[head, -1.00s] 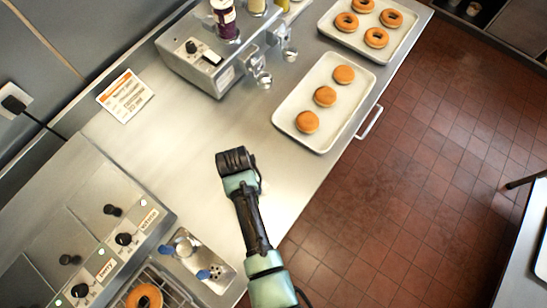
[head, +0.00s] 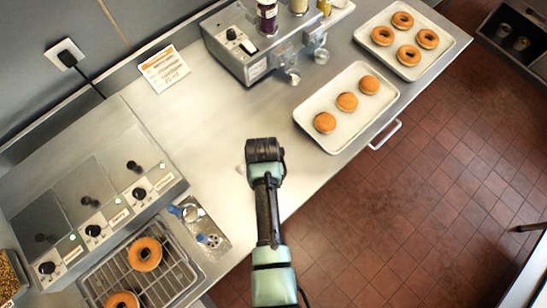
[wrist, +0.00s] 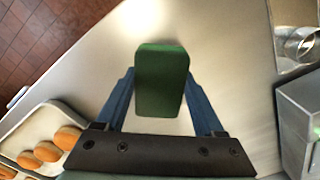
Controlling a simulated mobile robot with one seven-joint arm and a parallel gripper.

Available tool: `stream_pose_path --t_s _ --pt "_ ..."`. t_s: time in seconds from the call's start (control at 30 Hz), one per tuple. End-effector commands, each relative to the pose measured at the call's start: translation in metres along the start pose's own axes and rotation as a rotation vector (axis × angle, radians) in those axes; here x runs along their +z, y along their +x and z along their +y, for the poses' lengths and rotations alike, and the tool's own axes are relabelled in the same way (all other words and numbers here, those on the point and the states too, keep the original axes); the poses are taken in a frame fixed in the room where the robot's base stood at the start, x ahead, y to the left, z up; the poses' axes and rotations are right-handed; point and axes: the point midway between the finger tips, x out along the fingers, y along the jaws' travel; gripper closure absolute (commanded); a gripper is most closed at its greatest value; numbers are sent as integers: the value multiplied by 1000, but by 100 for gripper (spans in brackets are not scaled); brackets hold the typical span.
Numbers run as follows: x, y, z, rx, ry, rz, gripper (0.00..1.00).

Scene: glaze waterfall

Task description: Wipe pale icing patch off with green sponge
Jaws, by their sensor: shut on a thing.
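My gripper (head: 264,150) is over the steel counter, near its front edge. In the wrist view, its blue fingers (wrist: 160,82) are shut on the green sponge (wrist: 161,75), a dark green block with rounded corners. The sponge is hidden under the gripper in the head view. A small pale spot (head: 241,168) shows on the counter just left of the gripper; it may be part of the pale icing patch. The rest of the patch is hidden or too faint to tell, and I cannot tell whether the sponge touches the counter.
A tray (head: 301,116) of filled doughnuts and a tray (head: 361,36) of ring doughnuts stand to the right. A steel machine (head: 228,52) is at the back, beside a printed card (head: 164,68). A knobbed unit (head: 60,205) and a wire rack (head: 176,275) are at left.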

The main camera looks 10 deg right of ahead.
Motion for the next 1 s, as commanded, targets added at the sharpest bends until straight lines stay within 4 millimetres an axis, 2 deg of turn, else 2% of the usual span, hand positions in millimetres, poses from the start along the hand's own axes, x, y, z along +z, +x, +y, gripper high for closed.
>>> stream_pose_path --t_s 0.03,0.33,1.0 --pt "-1 -9 0 0 0 0 80" --pt "-5 -32 0 0 0 -1 80" --pt "-6 -33 2 0 5 0 80"
